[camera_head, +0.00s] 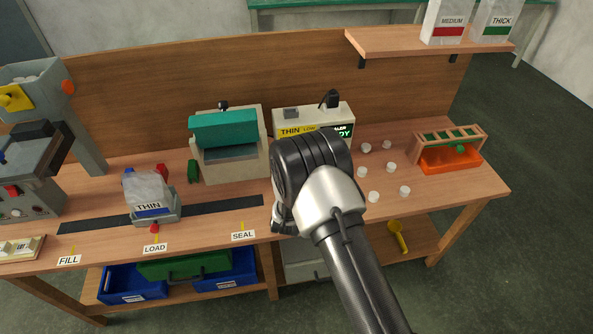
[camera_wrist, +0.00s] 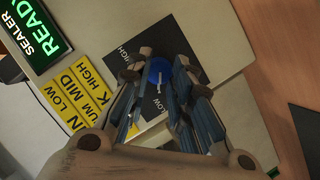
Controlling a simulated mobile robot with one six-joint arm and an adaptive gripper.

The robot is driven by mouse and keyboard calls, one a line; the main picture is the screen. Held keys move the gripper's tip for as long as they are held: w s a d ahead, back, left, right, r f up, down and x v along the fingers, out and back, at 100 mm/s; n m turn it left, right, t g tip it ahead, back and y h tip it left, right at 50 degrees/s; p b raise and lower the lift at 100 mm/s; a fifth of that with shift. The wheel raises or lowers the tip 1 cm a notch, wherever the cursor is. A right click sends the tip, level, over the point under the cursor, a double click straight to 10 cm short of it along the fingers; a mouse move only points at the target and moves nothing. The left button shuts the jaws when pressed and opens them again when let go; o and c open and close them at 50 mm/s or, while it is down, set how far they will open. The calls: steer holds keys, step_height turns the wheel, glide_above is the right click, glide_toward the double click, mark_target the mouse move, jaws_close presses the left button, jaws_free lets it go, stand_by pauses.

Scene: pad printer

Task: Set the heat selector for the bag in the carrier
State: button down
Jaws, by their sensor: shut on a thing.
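The bag (camera_head: 150,196), marked THIN with a blue band, stands in the grey carrier (camera_head: 166,221) at the LOAD mark. The heat selector is a blue knob (camera_wrist: 158,74) on a dark plate (camera_wrist: 122,64) marked HIGH at one end and LOW at the other. A pale mark shows on the knob; I cannot tell exactly which setting it points to. My gripper (camera_wrist: 170,80) is shut on the knob, a finger on each side. In the head view my arm hides the gripper and the knob.
A yellow chart (camera_wrist: 78,95) pairs thin with low, medium with mid, thick with high. The green sealer sign (camera_wrist: 36,32) reads READY. The sealer press (camera_head: 228,140) stands left of the control box (camera_head: 313,115). White caps (camera_head: 374,197) and an orange rack (camera_head: 450,160) are at right.

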steer(key=shift+n, duration=0.3)
stand_by(0.4)
steer(key=c, duration=1.4)
jaws_free()
steer(key=v, duration=1.2)
steer(key=shift+a+f, duration=0.15)
steer(key=shift+f, duration=0.05)
